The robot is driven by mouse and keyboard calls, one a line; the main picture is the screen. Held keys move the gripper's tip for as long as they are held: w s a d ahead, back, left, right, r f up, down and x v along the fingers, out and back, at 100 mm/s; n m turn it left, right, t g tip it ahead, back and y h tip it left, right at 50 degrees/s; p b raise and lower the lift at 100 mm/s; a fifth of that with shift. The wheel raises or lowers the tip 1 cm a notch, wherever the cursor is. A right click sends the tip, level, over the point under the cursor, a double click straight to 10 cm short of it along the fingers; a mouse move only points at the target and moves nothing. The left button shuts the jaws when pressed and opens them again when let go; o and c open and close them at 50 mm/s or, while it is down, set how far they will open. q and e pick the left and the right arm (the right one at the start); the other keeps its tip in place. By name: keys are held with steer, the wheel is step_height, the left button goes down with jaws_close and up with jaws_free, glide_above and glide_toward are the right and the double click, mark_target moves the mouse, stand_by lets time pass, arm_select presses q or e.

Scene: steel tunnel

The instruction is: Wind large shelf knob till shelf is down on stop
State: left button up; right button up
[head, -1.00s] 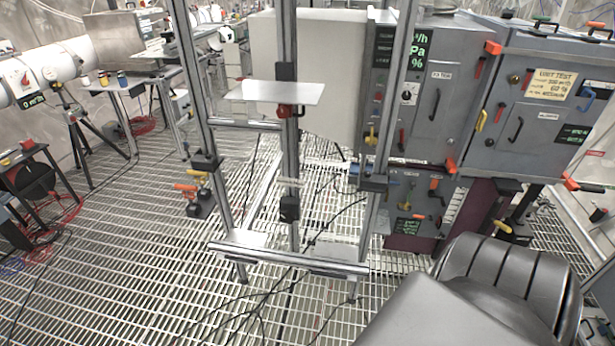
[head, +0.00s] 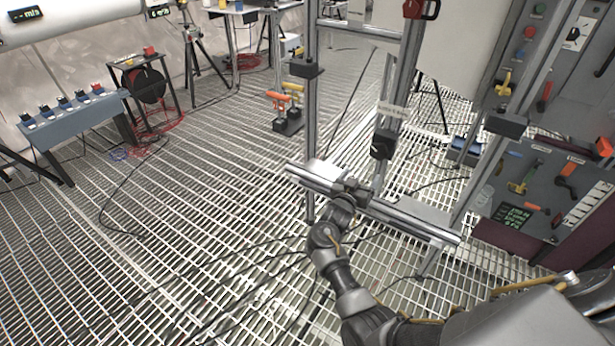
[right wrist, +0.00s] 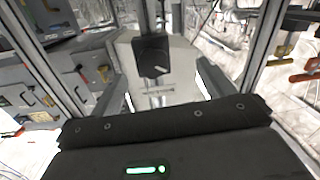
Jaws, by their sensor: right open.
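The upright frame's centre rail (head: 402,85) runs down to a low crossbar (head: 410,215). A red and black knob-like part (head: 422,9) sits on the rail at the top edge; the shelf plate is out of view. A black block (head: 383,145) is fixed lower on the rail. In the right wrist view this block (right wrist: 153,56) is ahead, with a small pale mark. My right gripper (head: 350,188) is open, low by the crossbar and below the block, apart from the red part. Its fingertips are hard to make out. My left gripper is not in view.
Two side posts (head: 311,120) flank the rail. Grey cabinets with handles (head: 550,190) stand close on the right. A small stand with orange and yellow handles (head: 286,112) is left of the frame. Cables lie on the grated floor (head: 200,240), which is open at left.

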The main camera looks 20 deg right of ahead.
mark_target(378, 153)
steer(key=shift+m+g+h, duration=0.3)
steer(key=shift+m+h, duration=0.3)
steer(key=shift+m, duration=0.1)
steer(key=x, duration=0.3)
steer(key=r+b+x, duration=0.1)
steer(key=x, duration=0.3)
steer(key=r+x, duration=0.1)
steer(key=x, duration=0.3)
steer(key=shift+s+d+r+b, duration=0.15)
steer(key=shift+s+d+b, duration=0.1)
steer(key=shift+s+b, duration=0.15)
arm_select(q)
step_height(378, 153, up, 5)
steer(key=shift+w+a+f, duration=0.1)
arm_select(e)
steer(key=shift+w+d, duration=0.15)
steer(key=shift+d, duration=0.2)
steer(key=shift+c, duration=0.2)
steer(key=c, duration=0.9)
